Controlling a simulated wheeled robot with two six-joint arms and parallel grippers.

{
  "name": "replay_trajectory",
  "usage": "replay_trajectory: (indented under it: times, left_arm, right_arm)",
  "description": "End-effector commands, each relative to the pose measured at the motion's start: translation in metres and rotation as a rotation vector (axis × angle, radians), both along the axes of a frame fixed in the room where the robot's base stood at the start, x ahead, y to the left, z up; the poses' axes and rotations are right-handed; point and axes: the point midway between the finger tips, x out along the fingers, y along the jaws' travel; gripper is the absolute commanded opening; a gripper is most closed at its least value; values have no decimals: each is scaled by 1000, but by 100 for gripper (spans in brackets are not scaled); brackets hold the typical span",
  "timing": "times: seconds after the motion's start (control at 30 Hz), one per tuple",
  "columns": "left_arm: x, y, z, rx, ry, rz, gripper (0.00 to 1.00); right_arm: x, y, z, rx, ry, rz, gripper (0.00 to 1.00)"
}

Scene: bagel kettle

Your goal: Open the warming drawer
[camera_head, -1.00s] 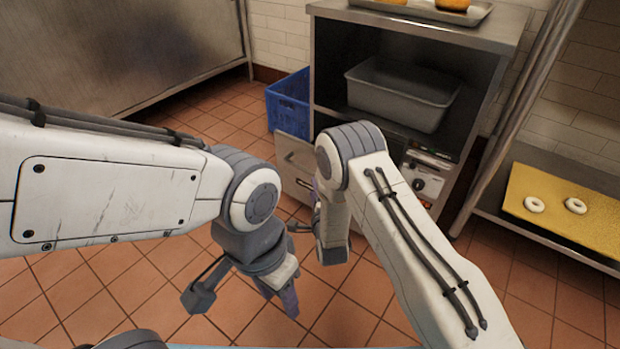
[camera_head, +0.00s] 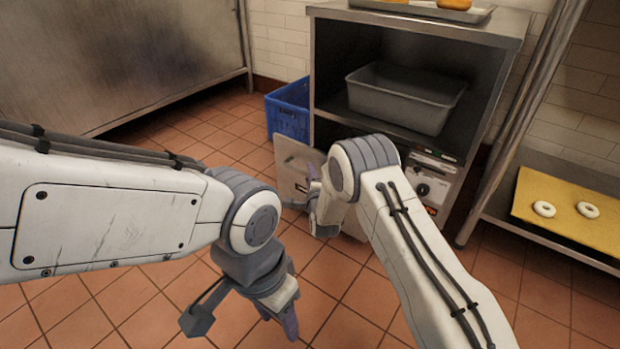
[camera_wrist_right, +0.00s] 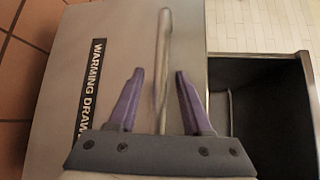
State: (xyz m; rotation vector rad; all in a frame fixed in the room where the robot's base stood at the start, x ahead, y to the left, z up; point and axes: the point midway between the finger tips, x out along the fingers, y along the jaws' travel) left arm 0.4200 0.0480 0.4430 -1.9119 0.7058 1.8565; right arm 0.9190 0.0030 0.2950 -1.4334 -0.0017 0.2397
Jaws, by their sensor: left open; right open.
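The warming drawer's steel front (camera_head: 291,158) shows at the lower left of the steel cabinet, partly hidden by my right arm. In the right wrist view, the front (camera_wrist_right: 122,40) carries a black "WARMING DRAW…" label (camera_wrist_right: 90,88), cut off by my gripper. Its bar handle (camera_wrist_right: 163,45) runs between the fingers of my right gripper (camera_wrist_right: 157,75), which is open around it. A dark drawer cavity (camera_wrist_right: 275,115) shows behind the front, so the drawer stands at least partly open. My left gripper (camera_head: 289,322) is open, low over the floor, away from the drawer.
The cabinet holds a grey bin (camera_head: 405,100) on its shelf, and a control panel with a knob (camera_head: 428,187) sits below. A blue crate (camera_head: 288,112) stands left of it. A yellow board (camera_head: 560,200) with two white rings lies at right. Tiled floor is clear in front.

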Motion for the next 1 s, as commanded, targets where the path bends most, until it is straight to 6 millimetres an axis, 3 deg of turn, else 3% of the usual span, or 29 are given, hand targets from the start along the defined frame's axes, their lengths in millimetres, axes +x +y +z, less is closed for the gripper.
replay_trajectory:
  times: [0.07,0.2,1.0]
  left_arm:
    - [0,0,0,0,0,0,50]
    - [0,0,0,0,0,0,50]
    - [0,0,0,0,0,0,50]
  right_arm:
    - [0,0,0,0,0,0,50]
    - [0,0,0,0,0,0,0]
    - [-1,0,-1,0,2,0,0]
